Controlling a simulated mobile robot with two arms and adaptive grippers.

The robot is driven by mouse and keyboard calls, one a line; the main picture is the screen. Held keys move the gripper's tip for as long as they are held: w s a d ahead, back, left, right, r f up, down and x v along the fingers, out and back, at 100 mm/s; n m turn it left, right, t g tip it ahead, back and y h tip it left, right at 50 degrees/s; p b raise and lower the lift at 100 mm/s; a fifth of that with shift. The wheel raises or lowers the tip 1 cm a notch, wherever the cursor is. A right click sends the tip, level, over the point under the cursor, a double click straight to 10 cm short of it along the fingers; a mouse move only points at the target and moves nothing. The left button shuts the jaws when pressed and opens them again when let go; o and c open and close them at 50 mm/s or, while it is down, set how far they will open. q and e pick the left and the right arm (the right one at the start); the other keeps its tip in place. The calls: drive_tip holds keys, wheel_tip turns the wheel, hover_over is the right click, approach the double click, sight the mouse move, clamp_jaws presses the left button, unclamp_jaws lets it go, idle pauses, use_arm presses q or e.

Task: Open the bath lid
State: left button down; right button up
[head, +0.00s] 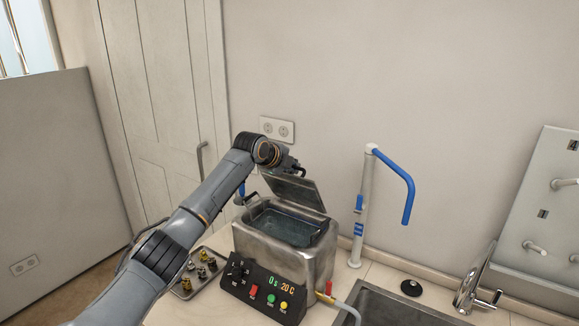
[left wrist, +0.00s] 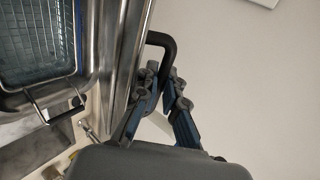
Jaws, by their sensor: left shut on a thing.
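The metal bath (head: 318,262) stands on the counter with its lid (head: 297,190) raised and tilted up at the back. The water inside the open bath shows. My left gripper (head: 296,167) is at the lid's upper edge. In the left wrist view, my left gripper (left wrist: 166,84) is shut on the black lid handle (left wrist: 160,40), with the lid (left wrist: 126,50) seen nearly edge-on beside it. My right gripper is not in view.
A tray of small metal parts (head: 190,275) lies left of the bath. A white stand with a blue arm (head: 393,165) is at its right. The sink (head: 390,308) and tap (head: 470,290) are further right. The wall is behind.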

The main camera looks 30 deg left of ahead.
use_arm(q)
drive_tip(key=shift+w+d+r+t, duration=0.1)
drive_tip(key=shift+w+r+t, duration=0.1)
drive_tip(key=shift+r, duration=0.45)
drive_tip(key=shift+w+d+r+t, duration=0.1)
drive_tip(key=shift+w+r+t, duration=0.1)
drive_tip(key=shift+r, duration=0.4)
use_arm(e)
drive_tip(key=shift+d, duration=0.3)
use_arm(q)
drive_tip(key=c, duration=1.7)
unclamp_jaws()
drive_tip(key=shift+c, duration=0.2)
drive_tip(key=shift+o, duration=1)
drive_tip(key=shift+w+d+f, duration=0.1)
drive_tip(key=shift+w+f, duration=0.05)
drive_tip(key=shift+f, duration=0.1)
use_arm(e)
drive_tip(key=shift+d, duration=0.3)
use_arm(q)
drive_tip(key=shift+f, duration=0.2)
drive_tip(key=shift+c, duration=0.8)
